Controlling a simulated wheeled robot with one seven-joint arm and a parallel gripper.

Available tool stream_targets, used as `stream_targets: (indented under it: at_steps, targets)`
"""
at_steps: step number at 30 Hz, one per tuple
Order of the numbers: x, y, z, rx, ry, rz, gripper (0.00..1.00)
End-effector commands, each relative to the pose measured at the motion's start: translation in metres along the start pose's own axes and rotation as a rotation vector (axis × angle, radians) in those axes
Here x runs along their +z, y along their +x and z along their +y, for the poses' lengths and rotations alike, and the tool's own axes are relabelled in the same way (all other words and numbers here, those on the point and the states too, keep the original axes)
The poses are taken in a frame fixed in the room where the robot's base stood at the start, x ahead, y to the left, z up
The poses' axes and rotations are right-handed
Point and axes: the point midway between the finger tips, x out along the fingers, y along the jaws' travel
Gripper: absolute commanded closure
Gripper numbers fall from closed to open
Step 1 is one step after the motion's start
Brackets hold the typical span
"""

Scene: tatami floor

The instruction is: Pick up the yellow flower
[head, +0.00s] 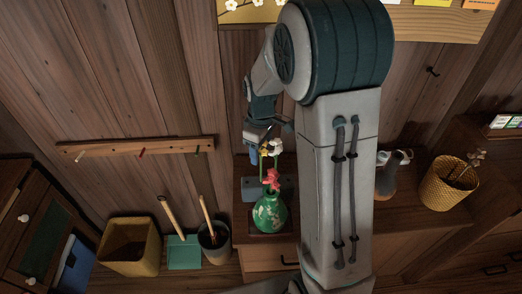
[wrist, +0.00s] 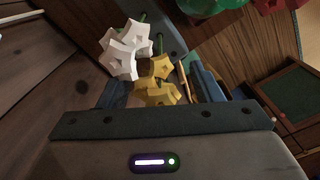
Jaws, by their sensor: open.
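A green patterned vase (head: 270,213) stands on a wooden cabinet and holds several flowers. The red flower (head: 271,179) is lowest. The yellow flower (head: 264,151) and the white flower (head: 276,147) stand higher, just below my gripper (head: 267,133). In the wrist view, my gripper (wrist: 160,88) is open, and the yellow flower (wrist: 158,83) shows between its two fingers. The white flower (wrist: 124,50) is beside it, close to the left finger and partly in front of it. Whether either finger touches a flower, I cannot tell.
A wicker basket (head: 448,184) and bottles (head: 388,176) stand right of the vase. A wooden peg rail (head: 135,147) is on the wall. On the floor at left are a yellow bin (head: 130,246), a green dustpan (head: 184,252) and a grey bucket (head: 214,243).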

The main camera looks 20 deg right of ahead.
Motion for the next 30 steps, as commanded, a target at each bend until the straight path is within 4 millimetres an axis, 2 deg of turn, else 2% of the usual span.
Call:
stream_targets:
  at_steps: [3,8,20,23,30]
  targets:
    - [0.000,0.000,0.000,0.000,0.000,0.000,0.44]
    - [0.000,0.000,0.000,0.000,0.000,0.000,0.87]
    - [0.000,-0.004,0.000,0.001,0.000,0.001,0.87]
    - [-0.001,-0.016,0.001,0.004,0.001,0.004,0.87]
    - [-0.001,-0.065,0.001,0.005,0.001,0.004,0.87]
